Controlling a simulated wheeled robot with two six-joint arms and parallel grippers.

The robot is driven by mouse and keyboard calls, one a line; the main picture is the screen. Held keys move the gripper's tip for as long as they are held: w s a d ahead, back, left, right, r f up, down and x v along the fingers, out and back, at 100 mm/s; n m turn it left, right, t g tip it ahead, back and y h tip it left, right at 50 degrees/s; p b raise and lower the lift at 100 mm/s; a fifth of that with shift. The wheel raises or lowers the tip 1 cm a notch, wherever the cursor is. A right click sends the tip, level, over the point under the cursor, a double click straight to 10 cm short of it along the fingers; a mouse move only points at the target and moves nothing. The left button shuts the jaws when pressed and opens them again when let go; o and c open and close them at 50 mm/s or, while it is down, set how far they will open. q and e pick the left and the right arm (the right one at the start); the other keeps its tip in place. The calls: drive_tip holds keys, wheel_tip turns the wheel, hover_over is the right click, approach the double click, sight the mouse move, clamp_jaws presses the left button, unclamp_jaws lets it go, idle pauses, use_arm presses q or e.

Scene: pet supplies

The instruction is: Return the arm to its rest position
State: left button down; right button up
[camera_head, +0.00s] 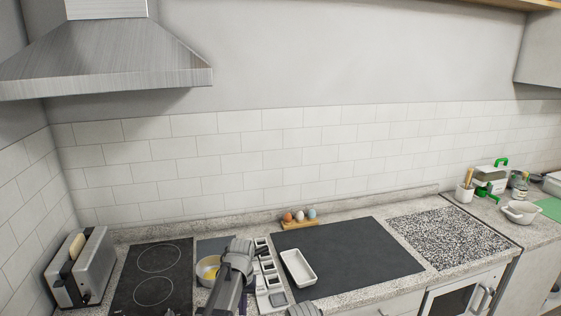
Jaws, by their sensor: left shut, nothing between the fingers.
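My left arm comes up from the bottom edge, left of centre. My left gripper (238,262) is over the counter between the bowl and the white tray. It is shut with nothing held, and its fingertips are hard to make out. A grey part of mine shows at the bottom edge, right of the left arm.
A yellow-filled bowl (207,269) is close left of the arm. A compartment tray (268,272) and a white dish (298,268) on a dark mat (350,255) are right. A toaster (82,266) stands by the hob (153,277). Eggs (299,217) sit behind.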

use_arm(q)
drive_tip(key=s+d+f+m+b, duration=0.1)
drive_tip(key=s+d+m, duration=0.1)
drive_tip(key=s, duration=0.8)
drive_tip(key=s+d+f+m+b, duration=0.1)
drive_tip(key=s+d, duration=0.3)
drive_tip(key=s, duration=0.7)
drive_tip(key=shift+s+d+f+m+y, duration=0.15)
drive_tip(key=shift+d+f+m+y, duration=0.15)
drive_tip(key=shift+f+m, duration=0.2)
